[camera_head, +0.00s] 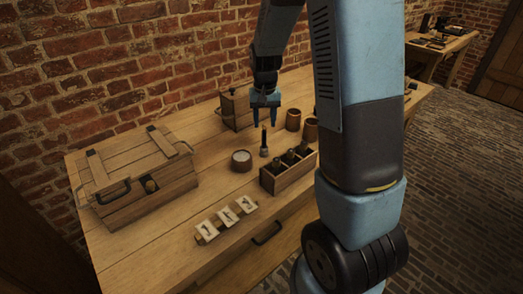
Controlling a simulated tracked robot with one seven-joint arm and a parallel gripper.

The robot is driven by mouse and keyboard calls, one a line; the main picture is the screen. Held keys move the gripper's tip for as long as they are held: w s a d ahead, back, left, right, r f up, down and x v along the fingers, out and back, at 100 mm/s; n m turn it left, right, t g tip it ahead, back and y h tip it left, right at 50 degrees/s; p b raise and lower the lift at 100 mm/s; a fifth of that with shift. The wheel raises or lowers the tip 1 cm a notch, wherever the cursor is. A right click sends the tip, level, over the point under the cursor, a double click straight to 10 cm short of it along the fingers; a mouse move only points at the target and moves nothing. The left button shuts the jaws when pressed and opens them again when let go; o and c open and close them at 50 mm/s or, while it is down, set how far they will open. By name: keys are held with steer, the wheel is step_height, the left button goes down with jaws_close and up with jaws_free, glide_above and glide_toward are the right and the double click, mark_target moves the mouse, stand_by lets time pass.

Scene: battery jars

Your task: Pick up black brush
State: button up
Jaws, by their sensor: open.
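A slim upright dark object (264,145) with a lighter collar low down stands on the wooden table; it looks like the black brush, but it is too small to be sure. My gripper (265,117) is blue, points down and is open, with its two fingers apart just above the top of this object. Nothing shows between the fingers. I cannot tell from this view whether the fingertips reach down around its top.
A wooden box (286,175) holding several dark bottle-like items stands close to the right. A round pale-topped jar (241,160) is to the left. Wooden cups (293,120), a large chest (140,185), a small box (234,108) and number cards (226,217) also stand on the table (165,245).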

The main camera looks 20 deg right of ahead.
mark_target(265, 130)
steer(key=shift+s+f, duration=0.15)
steer(key=shift+f, duration=3.2)
steer(key=shift+c, duration=0.5)
jaws_close()
